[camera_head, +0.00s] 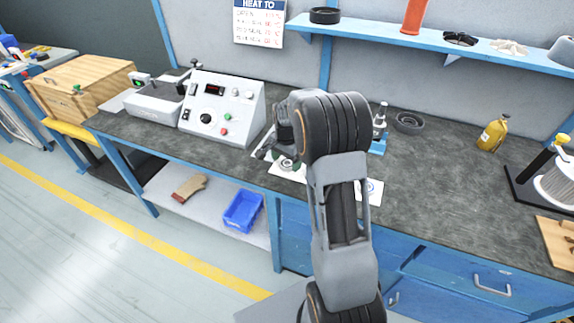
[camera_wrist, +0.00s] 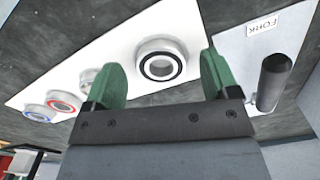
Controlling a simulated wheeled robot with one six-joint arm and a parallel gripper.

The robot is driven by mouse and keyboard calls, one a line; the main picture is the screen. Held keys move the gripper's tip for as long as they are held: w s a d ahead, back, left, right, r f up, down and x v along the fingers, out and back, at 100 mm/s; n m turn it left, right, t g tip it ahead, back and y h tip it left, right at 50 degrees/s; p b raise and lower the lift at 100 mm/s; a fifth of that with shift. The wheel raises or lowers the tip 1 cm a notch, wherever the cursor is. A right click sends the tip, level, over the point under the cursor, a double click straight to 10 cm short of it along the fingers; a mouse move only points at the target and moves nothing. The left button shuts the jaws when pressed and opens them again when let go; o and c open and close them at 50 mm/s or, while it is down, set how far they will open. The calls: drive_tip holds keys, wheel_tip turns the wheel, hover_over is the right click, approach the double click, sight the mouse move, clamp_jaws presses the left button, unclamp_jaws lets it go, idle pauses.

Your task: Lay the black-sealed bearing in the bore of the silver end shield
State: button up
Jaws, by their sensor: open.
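The black-sealed bearing (camera_wrist: 160,66) lies on a white sheet in the wrist view, a silver ring with a black seal. My gripper (camera_wrist: 161,72) is open, with one green finger on each side of the bearing in the picture. I cannot tell whether the fingers touch it or are still above it. In the head view my arm hides most of the gripper and much of the sheet (camera_head: 285,172). I cannot make out a silver end shield for certain; a dark grey ring-shaped part (camera_head: 408,122) lies on the bench right of my arm.
A red-sealed bearing (camera_wrist: 64,102) and a blue-sealed bearing (camera_wrist: 37,113) lie left on the sheet. A dark cylinder (camera_wrist: 272,82) stands by a FORK label. A control box (camera_head: 222,108) and a yellow bottle (camera_head: 492,134) stand on the bench. The bench's middle right is clear.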

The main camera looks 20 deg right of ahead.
drive_tip(key=shift+f, duration=0.5)
drive_tip(key=shift+c, duration=0.4)
drive_tip(key=c, duration=1)
drive_tip(key=shift+r, duration=0.15)
